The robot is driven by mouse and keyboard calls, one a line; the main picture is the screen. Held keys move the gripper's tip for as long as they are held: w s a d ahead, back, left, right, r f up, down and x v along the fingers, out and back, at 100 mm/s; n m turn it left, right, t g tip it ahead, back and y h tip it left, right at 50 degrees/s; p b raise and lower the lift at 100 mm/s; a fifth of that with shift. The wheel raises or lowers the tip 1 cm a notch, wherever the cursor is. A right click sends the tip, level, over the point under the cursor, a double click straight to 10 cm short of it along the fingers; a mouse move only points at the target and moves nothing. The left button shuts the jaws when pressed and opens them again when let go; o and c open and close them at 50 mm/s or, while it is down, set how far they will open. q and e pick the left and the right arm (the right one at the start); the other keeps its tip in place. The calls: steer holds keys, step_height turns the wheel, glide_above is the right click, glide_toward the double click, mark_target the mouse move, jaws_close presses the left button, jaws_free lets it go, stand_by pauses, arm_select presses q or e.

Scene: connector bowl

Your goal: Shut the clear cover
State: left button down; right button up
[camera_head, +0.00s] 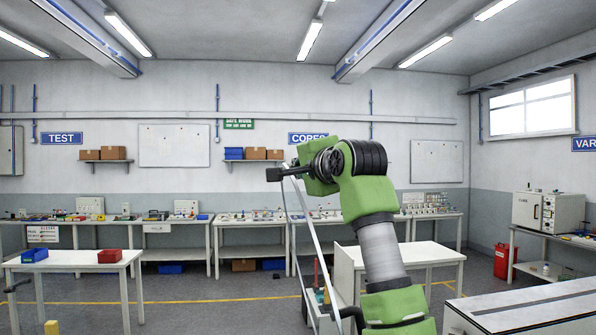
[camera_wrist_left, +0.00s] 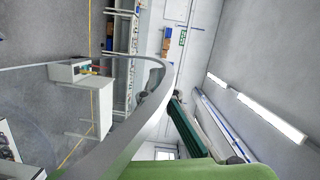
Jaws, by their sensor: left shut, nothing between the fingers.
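The clear cover (camera_head: 303,222) stands raised, its thin grey frame edges running from near my gripper down towards the floor area. In the left wrist view its curved grey rim (camera_wrist_left: 147,112) is close to the camera, with the clear pane to the left of it. My left gripper (camera_head: 272,174), on the green arm, is at the cover's upper end and is shut with nothing in it. Whether it touches the frame I cannot tell. The cover's lower end and what it covers are largely hidden behind my arm. My right gripper is not in view.
A white table (camera_head: 430,251) stands behind my arm. A white bench (camera_head: 535,308) is at the lower right. Another white table (camera_head: 75,258) at the left holds a blue bin (camera_head: 34,255) and a red bin (camera_head: 109,256). Floor is open between the left table and the cover.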

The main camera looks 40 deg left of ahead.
arm_select(q)
steer(key=s+a+f+n+b, duration=0.2)
steer(key=s+a+f+b, duration=0.15)
steer(key=s+a, duration=0.2)
steer(key=s+a+f+n+b, duration=0.1)
steer(key=s+a+f+b, duration=0.2)
steer(key=s+a+b, duration=0.3)
steer(key=s+a+f+n+h+b, duration=0.1)
steer(key=s+a+f+b, duration=0.3)
steer(key=f, duration=0.4)
steer(key=s+a+f+n+h+b, duration=0.1)
steer(key=s+a+f+n+b, duration=0.2)
steer(key=s+a+f+b, duration=0.2)
steer(key=s+a+f+n+t+b, duration=0.1)
steer(key=s+a+f+b, duration=0.3)
steer(key=s+f+b, duration=0.4)
steer(key=shift+s+a+f+n+h, duration=0.4)
steer(key=shift+s+f+n, duration=0.3)
steer(key=shift+s+f, duration=0.85)
steer(key=shift+w, duration=0.15)
step_height(320, 180, up, 5)
steer(key=p, duration=0.3)
steer(key=s+f+b+v, duration=0.1)
steer(key=b+v, duration=0.2)
steer(key=v, duration=0.6)
steer(key=shift+s, duration=0.15)
